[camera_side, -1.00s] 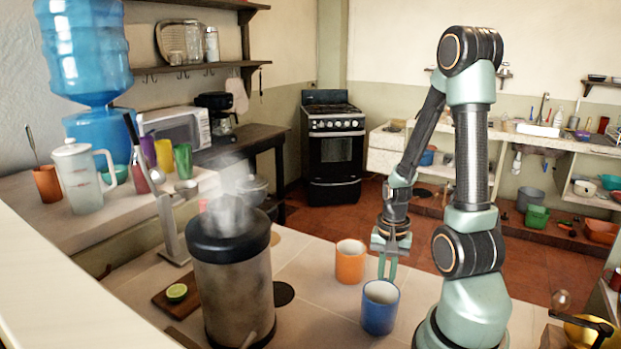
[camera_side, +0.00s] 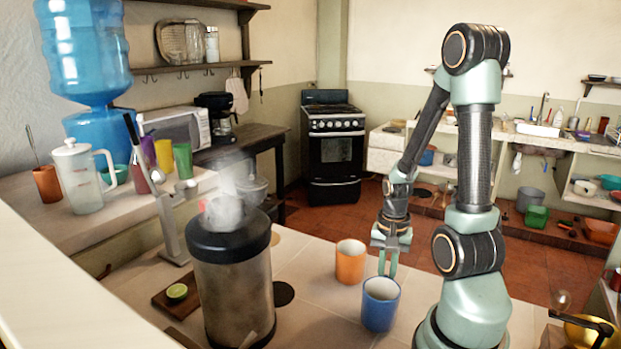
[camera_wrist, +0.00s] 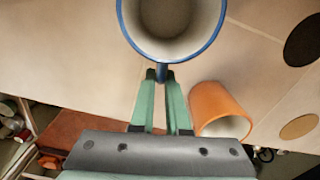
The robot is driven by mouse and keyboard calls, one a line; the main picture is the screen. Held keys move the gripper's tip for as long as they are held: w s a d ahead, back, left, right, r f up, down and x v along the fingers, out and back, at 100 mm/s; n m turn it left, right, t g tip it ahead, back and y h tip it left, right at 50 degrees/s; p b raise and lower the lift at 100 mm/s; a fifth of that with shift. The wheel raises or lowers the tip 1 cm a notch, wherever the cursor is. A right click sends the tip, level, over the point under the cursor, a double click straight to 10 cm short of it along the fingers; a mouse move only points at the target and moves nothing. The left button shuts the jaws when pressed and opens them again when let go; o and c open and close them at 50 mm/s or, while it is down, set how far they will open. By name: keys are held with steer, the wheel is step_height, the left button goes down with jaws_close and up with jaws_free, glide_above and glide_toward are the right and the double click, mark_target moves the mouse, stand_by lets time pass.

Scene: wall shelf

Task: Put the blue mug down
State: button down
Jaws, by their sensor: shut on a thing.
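The blue mug (camera_side: 378,315) stands upright at the front right of the tiled counter area, close to my arm. In the wrist view the mug (camera_wrist: 170,22) is seen from above; its pale inside looks empty. My gripper (camera_side: 388,268) is behind the mug in the side view. In the wrist view my gripper (camera_wrist: 160,76) has its green fingers together on the mug's handle. The handle is mostly hidden between the fingertips. I cannot tell whether the mug's base touches the counter.
An orange mug (camera_side: 350,266) stands just behind and left of the blue mug. A large steaming metal pot (camera_side: 232,290) stands further left, with a dark round disc (camera_side: 284,293) beside it. A board with a cut lime (camera_side: 177,291) lies beyond.

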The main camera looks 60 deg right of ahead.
step_height(320, 180, up, 19)
steer(key=w+d+r+n, duration=0.2)
steer(key=w+r+n, duration=0.25)
steer(key=r, duration=0.35)
steer(key=w+d+r+n, duration=0.3)
steer(key=w+r, duration=0.3)
steer(key=r, duration=0.2)
steer(key=w+a+n, duration=0.4)
steer(key=a, duration=0.8)
steer(key=w+a+n, duration=0.4)
steer(key=w+a, duration=0.1)
steer(key=a, duration=0.7)
steer(key=s+d+f+m, duration=0.2)
steer(key=d+f+m, duration=0.2)
steer(key=d+m, duration=0.4)
steer(key=s+d+f+m, duration=0.1)
steer(key=d+f+m, duration=0.35)
steer(key=m, duration=0.45)
steer(key=shift+m, duration=0.25)
steer(key=f, duration=1.8)
steer(key=d+f, duration=0.1)
steer(key=f, duration=0.8)
steer(key=shift+s+f, duration=0.1)
steer(key=shift+s, duration=0.05)
steer(key=shift+f, duration=0.1)
